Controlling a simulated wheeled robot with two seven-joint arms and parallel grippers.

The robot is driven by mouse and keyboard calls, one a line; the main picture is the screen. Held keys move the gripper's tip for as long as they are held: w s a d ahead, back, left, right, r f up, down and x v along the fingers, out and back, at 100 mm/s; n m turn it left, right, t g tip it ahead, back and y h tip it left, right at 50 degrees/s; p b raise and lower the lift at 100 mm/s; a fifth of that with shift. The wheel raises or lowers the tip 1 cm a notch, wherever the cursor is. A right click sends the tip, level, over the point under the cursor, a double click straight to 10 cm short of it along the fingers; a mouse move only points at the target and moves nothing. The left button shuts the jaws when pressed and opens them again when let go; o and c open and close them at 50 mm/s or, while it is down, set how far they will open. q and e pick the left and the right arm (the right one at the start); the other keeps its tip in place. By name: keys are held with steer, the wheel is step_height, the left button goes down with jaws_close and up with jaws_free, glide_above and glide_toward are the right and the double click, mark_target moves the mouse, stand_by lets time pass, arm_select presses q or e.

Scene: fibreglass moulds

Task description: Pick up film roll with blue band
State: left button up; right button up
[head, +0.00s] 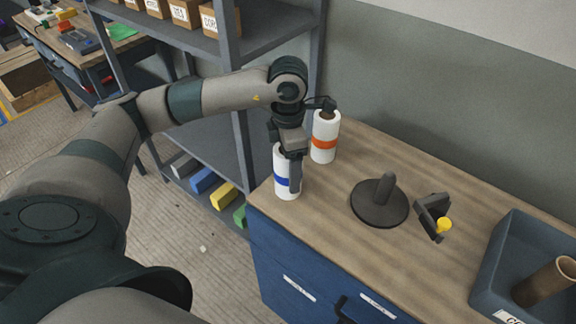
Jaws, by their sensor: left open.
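The film roll with the blue band (281,184) stands upright on the wooden bench top near its left end. It is white with a blue stripe. My left gripper (295,180) points down at this roll, with a finger in front of its right side, and its jaws are open. The gripper hides part of the roll's top and right side. Whether the fingers touch the roll cannot be told. A second white roll with an orange band (324,142) stands upright just behind and to the right. My right gripper does not show.
On the bench top (330,215) are a dark round stand with a short post (380,203), a dark holder with a yellow knob (435,215) and a blue-grey bin (490,270) holding a brown tube (545,282). A metal shelf (235,150) stands behind left.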

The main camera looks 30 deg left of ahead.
arm_select(q)
steer(key=shift+f, duration=0.5)
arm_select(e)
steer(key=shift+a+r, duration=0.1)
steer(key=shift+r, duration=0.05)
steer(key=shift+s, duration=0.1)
arm_select(q)
steer(key=c, duration=1.5)
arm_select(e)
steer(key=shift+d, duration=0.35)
arm_select(q)
steer(key=shift+r, duration=0.15)
